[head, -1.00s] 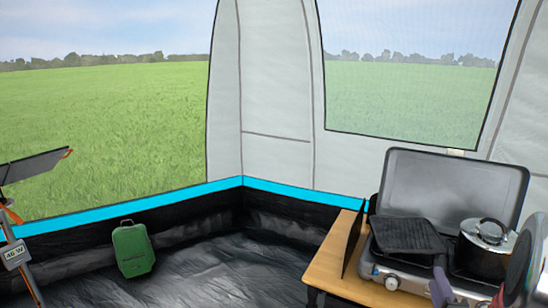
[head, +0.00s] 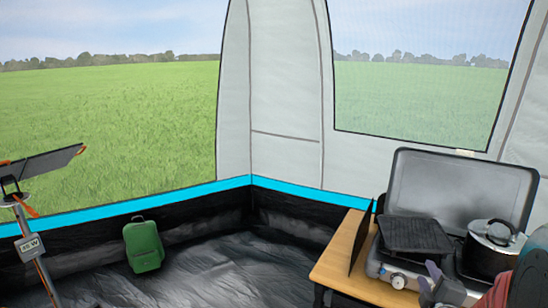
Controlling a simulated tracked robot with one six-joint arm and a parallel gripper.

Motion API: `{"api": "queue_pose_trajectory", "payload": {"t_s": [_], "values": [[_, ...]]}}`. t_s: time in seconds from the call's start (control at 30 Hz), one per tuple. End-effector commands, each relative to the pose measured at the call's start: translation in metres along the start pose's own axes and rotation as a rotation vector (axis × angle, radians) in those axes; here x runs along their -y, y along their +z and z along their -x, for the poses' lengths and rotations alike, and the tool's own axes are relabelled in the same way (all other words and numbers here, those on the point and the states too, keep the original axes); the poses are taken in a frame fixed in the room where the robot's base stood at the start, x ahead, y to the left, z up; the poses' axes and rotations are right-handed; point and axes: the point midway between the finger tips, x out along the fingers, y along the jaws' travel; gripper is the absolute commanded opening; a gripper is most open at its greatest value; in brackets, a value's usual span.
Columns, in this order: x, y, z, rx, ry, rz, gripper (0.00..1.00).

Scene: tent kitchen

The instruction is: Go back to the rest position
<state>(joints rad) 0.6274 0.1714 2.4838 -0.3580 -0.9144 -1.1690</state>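What looks like my gripper (head: 428,275) is at the lower right of the head view, in front of the stove (head: 400,269). Its dark purple-grey finger parts point up and left. The gap between them is not clear, and I see nothing held in it. A red and dark grey part of my arm fills the lower right corner and hides part of the stove front.
The stove stands on a wooden table (head: 340,262), its lid (head: 460,180) up, with a ridged griddle (head: 415,236) and a lidded pot (head: 490,250) on it. A green case (head: 143,247) and a solar panel stand (head: 40,165) are at left. The dark floor (head: 220,275) between is clear.

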Motion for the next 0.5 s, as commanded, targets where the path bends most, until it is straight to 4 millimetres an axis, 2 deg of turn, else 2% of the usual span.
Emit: {"api": "queue_pose_trajectory", "payload": {"t_s": [0.03,0.27,0.5], "values": [[-0.004,-0.012,0.003,0.001,-0.023,-0.029,0.32],[-0.007,-0.047,0.021,0.050,-0.152,-0.203,0.32],[-0.005,-0.084,0.055,0.117,-0.281,-0.394,0.32]]}}
